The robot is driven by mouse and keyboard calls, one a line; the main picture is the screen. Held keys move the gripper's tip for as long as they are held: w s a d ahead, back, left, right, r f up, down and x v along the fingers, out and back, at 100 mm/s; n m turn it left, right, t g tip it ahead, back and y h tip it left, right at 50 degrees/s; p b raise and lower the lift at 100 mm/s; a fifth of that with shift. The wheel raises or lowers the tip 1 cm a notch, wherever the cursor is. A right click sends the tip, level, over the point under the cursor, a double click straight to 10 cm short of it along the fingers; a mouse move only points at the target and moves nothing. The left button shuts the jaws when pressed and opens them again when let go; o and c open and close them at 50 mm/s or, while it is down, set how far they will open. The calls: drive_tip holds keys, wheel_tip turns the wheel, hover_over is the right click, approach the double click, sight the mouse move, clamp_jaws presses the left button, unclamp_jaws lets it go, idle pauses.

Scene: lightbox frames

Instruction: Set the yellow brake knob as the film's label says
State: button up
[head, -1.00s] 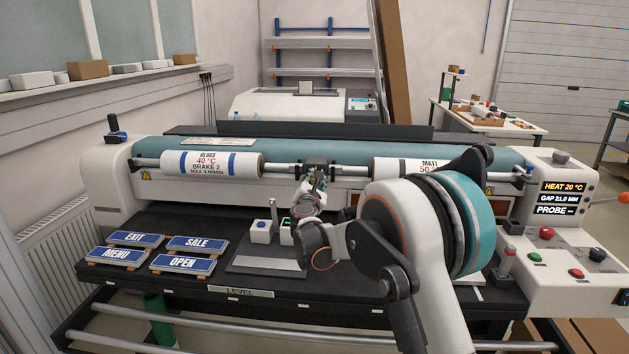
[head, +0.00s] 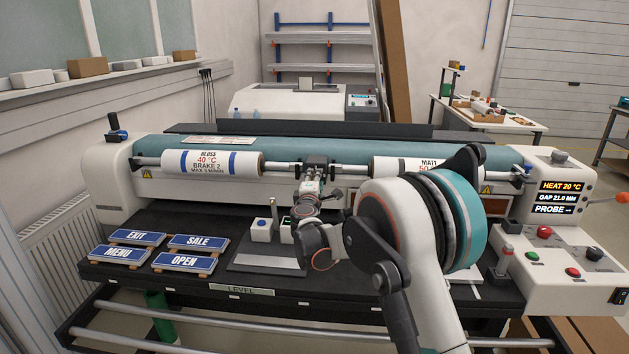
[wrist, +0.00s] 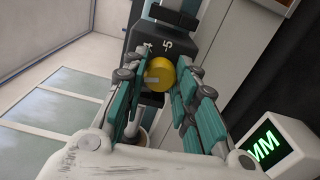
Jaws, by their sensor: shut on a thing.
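The yellow brake knob (wrist: 160,74) shows in the wrist view, round, with a grey pointer mark across it. It sits on a dark block (wrist: 177,43) with pale numerals, of which a 5 and perhaps a 4 can be read. My gripper (wrist: 171,88) has its teal-padded fingers closed on the two sides of the knob. In the head view my gripper (head: 310,192) is at the middle of the machine, and the knob is hidden there. The gloss film roll (head: 212,162) left of it carries a label reading 40 °C and BRAKE 2.
A MATT roll (head: 392,167) is right of my gripper, partly behind my arm. Blue signs (head: 182,263) lie at the table's left. The control panel (head: 567,260) at right has buttons and displays reading HEAT 20 °C and GAP 21.0 MM. A small block (head: 261,229) stands below my gripper.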

drive_tip(key=shift+m, duration=1.4)
drive_tip(key=shift+f, duration=0.1)
drive_tip(key=o, duration=1.1)
drive_tip(key=shift+d, duration=0.1)
drive_tip(key=s, duration=1.2)
drive_tip(key=shift+a, duration=0.25)
